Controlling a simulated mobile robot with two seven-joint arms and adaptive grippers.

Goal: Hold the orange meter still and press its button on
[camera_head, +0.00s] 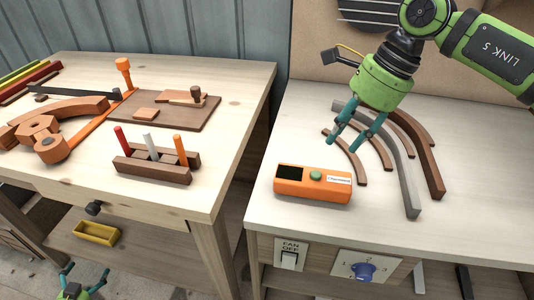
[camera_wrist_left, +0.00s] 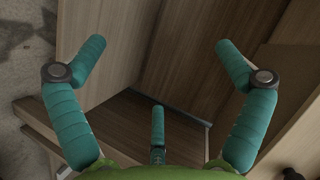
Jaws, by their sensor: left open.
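The orange meter (camera_head: 313,185) lies flat on the right workbench near its front edge. Its face has a dark screen (camera_head: 289,172), a round green button (camera_head: 316,175) and a white label (camera_head: 339,179). My right gripper (camera_head: 348,142) hangs above and behind the meter, with its teal fingers spread and empty. It is apart from the meter. My left gripper (camera_head: 84,274) is low at the bottom left, beside the left bench and below its top. The left wrist view shows its fingers (camera_wrist_left: 160,62) wide open with nothing between them.
Curved wooden strips (camera_head: 415,140) and a grey curved strip (camera_head: 404,165) lie behind and right of the meter. A fan switch (camera_head: 289,256) and blue knob (camera_head: 362,271) are on the bench front. The left bench (camera_head: 225,180) holds a tool block (camera_head: 155,165); a gap separates the benches.

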